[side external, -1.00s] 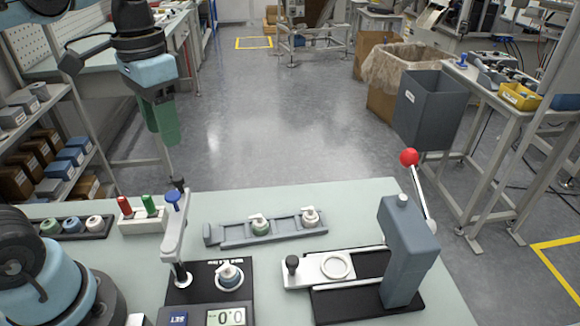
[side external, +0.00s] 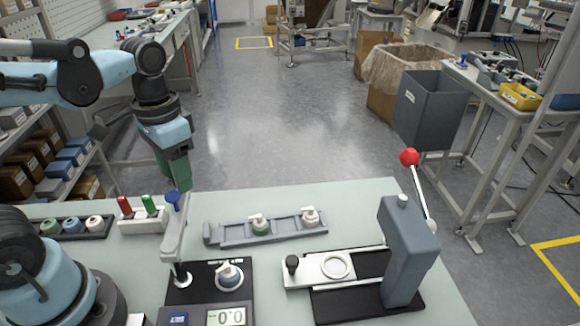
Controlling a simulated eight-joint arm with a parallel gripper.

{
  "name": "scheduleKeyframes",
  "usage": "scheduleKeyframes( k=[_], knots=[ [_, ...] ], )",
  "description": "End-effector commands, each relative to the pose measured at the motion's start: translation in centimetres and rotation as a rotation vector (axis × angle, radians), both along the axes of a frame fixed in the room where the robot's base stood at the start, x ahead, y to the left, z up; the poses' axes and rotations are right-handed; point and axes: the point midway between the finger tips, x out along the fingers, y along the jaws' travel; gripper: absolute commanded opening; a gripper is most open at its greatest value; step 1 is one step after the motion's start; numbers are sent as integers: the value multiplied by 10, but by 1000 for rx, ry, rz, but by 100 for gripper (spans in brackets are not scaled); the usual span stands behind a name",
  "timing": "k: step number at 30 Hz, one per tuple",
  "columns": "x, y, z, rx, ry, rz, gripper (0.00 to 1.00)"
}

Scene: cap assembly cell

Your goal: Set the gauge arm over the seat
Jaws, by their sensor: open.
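The gauge has a black base with a display reading 0.0 (side external: 231,317). Its light grey gauge arm (side external: 174,241) lies left of the seat, pointing toward the back of the table, not over the seat. The seat (side external: 229,284) is on the black base and holds a white-topped part (side external: 228,271). My gripper (side external: 182,187), with green fingers, is open, its tips down at the far end of the gauge arm. The black knob at that end is hidden by the fingers. I cannot tell whether they touch it.
A white block (side external: 141,225) with red, green and blue handles stands close left of the gauge arm. A grey rail (side external: 285,231) with two parts lies behind the seat. A lever press (side external: 408,250) stands to the right. A dark tray (side external: 70,229) of parts is at left.

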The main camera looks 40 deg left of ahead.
Motion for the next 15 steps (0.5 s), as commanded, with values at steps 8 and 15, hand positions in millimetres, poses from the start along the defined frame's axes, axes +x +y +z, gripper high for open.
scheduleKeyframes(
  k=[8, 15],
  knots=[
    [0, 0, 0, 0, 0, 0, 22],
    [0, 0, 0, 0, 0, 0, 0]
  ],
)
